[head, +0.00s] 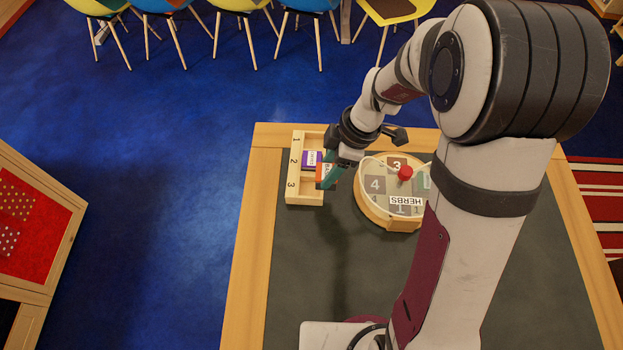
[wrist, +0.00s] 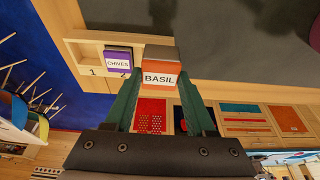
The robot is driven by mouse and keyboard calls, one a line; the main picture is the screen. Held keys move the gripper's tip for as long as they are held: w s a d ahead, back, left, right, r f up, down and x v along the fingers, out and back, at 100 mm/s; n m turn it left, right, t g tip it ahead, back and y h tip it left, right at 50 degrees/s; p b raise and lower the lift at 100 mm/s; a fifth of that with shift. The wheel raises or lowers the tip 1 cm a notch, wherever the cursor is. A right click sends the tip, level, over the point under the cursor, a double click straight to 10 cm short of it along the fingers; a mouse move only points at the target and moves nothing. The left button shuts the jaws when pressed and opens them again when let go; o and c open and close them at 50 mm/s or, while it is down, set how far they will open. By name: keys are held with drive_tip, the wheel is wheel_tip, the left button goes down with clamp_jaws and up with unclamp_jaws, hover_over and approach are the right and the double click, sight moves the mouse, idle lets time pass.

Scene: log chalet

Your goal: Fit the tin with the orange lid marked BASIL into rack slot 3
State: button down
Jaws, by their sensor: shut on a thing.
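My gripper (head: 327,176) is shut on the BASIL tin (wrist: 160,78), which has an orange lid and a white label; a bit of the tin (head: 331,171) shows beside the fingers in the head view. The pale wooden rack (head: 291,172) has slots numbered 1, 2 and 3 down its left side. The purple-lidded CHIVES tin (head: 311,158) sits in slot 2 and also shows in the wrist view (wrist: 117,63). Slot 3 (head: 305,192) looks empty in the head view. The held tin is close to the rack's right side; its height above it is unclear. Slot 3 is hidden in the wrist view.
A round wooden HERBS carousel (head: 388,221) with numbered sections and a red knob (head: 405,173) stands just right of the rack. The dark table top (head: 310,265) is clear in front. The wooden table edge (head: 256,200) lies left of the rack.

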drive_tip(key=a+f, duration=0.2)
drive_tip(key=a, duration=0.1)
drive_tip(key=shift+w+a, duration=0.1)
drive_tip(key=shift+w, duration=0.3)
drive_tip(key=x, duration=0.4)
drive_tip(key=shift+d+f, duration=0.2)
drive_tip(key=shift+d, duration=0.2)
drive_tip(key=shift+f, duration=0.15)
drive_tip(key=c, duration=0.5)
unclamp_jaws()
